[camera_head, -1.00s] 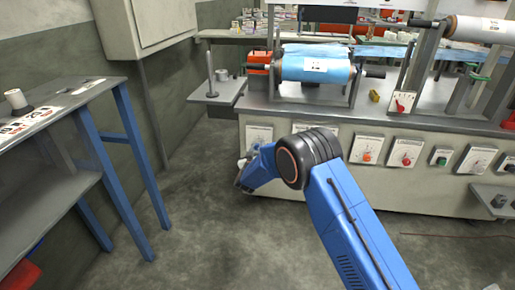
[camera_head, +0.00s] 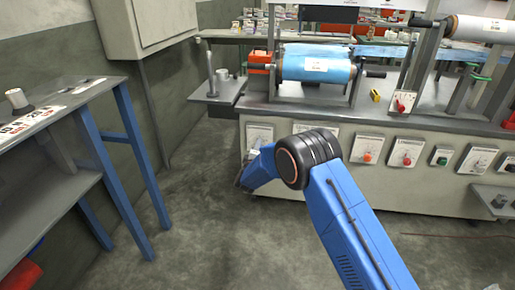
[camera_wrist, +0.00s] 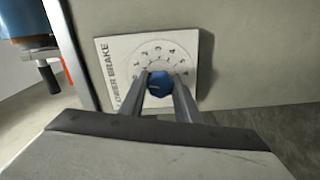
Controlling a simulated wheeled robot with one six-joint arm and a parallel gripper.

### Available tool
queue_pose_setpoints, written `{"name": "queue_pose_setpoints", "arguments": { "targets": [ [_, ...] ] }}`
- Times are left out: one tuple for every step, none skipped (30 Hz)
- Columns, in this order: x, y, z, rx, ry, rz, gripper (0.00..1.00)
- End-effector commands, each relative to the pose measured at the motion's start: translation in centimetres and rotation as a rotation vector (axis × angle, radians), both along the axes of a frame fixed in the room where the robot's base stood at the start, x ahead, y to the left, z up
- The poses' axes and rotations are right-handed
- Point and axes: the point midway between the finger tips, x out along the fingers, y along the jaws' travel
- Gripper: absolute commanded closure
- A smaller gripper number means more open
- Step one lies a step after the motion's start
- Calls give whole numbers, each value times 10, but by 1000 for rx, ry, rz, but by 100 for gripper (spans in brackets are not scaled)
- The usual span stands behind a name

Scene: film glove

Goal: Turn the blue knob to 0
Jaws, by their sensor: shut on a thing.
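The blue knob (camera_wrist: 159,80) sits on a white dial plate (camera_wrist: 182,48) with a ring of numbers and the words "LOWER BRAKE". The plate looks tilted in the wrist view. My gripper (camera_wrist: 163,86) has one finger on each side of the knob and is shut on it. The fingers hide part of the knob and of the dial, and I cannot tell which number it points to. In the head view the same plate (camera_head: 259,132) is at the left end of the machine's front panel. The knob is hidden there behind my blue arm.
More dials stand to the right on the panel, among them an orange knob (camera_head: 367,157) and a red knob (camera_head: 406,161). A blue film roll (camera_head: 317,68) sits above. A blue-legged table (camera_head: 132,160) stands at left. The floor (camera_head: 180,235) between is clear.

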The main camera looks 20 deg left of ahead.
Motion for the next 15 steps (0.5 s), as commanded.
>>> {"name": "queue_pose_setpoints", "arguments": {
  "targets": [
    [-1,1,-1,-32,-6,1,93],
    [-1,1,-2,-51,-10,1,93],
    [-1,1,-2,-76,-17,1,93],
    [-1,1,-2,-93,-20,1,93],
    [-1,1,-2,-109,-24,1,93],
    [-1,1,-2,-129,-29,1,93],
    [-1,1,-2,-142,-32,1,93],
    [-1,1,-2,-155,-35,1,93],
    [-1,1,-2,-170,-39,1,93],
    [-1,1,-2,-179,-41,1,93],
    [-1,1,-2,-189,-44,1,93],
    [-1,1,-2,-199,-46,1,93],
    [-1,1,-2,-206,-48,1,93],
    [-1,1,-3,-212,-49,1,93],
    [-1,1,-3,-219,-51,1,93]
  ]
}}
